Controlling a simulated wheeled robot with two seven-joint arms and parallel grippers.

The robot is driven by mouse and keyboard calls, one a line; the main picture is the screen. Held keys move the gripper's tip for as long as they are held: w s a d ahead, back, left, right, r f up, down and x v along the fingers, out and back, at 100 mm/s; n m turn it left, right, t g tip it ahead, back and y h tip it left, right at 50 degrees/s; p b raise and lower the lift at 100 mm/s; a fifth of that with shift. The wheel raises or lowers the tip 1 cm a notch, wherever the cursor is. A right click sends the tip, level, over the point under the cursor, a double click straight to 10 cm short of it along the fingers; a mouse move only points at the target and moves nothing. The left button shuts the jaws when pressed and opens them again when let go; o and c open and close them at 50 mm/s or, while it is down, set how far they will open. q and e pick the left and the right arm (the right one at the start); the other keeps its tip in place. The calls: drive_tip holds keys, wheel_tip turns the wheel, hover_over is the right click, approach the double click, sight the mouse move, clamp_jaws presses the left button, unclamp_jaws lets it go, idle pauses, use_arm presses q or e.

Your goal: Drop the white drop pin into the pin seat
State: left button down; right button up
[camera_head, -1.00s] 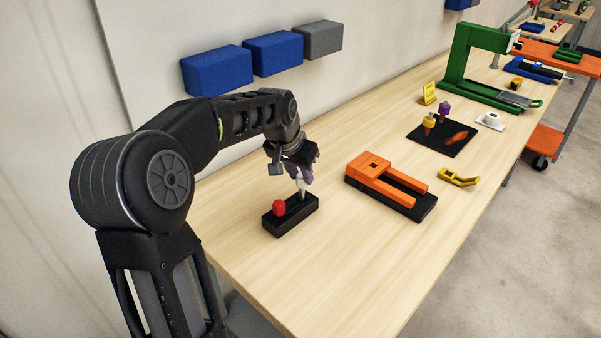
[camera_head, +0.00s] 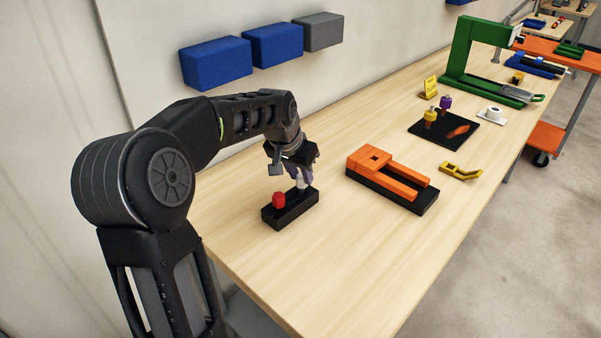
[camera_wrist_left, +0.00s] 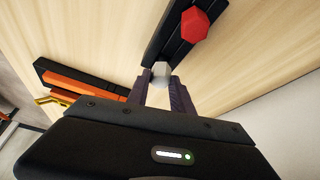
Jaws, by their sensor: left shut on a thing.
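The white pin (camera_head: 301,184) stands at the right end of a black block (camera_head: 291,210); its lower part is hidden, and I cannot tell how deep it sits. My left gripper (camera_head: 303,177) is shut on the pin's upper part from above. In the left wrist view the pin's pale head (camera_wrist_left: 161,70) shows between the two fingertips, over the end of the black block (camera_wrist_left: 172,38). A red pin (camera_head: 278,200) stands in the same block, left of the white one. I cannot tell for certain which opening is the pin seat. My right gripper is out of view.
An orange fork-shaped fixture on a black base (camera_head: 388,182) lies to the right, with a small square opening on top. A yellow bracket (camera_head: 460,171) and a black mat (camera_head: 443,130) with pins lie beyond. The bare tabletop in front is clear.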

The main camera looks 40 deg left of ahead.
use_arm(q)
drive_tip(key=shift+f+b, duration=0.35)
drive_tip(key=shift+f, duration=0.15)
drive_tip(key=c, duration=1)
unclamp_jaws()
drive_tip(key=shift+c, duration=0.2)
drive_tip(key=v, duration=0.7)
drive_tip(key=shift+r+b, duration=0.4)
drive_tip(key=shift+s+f, duration=0.1)
drive_tip(key=shift+s, duration=0.1)
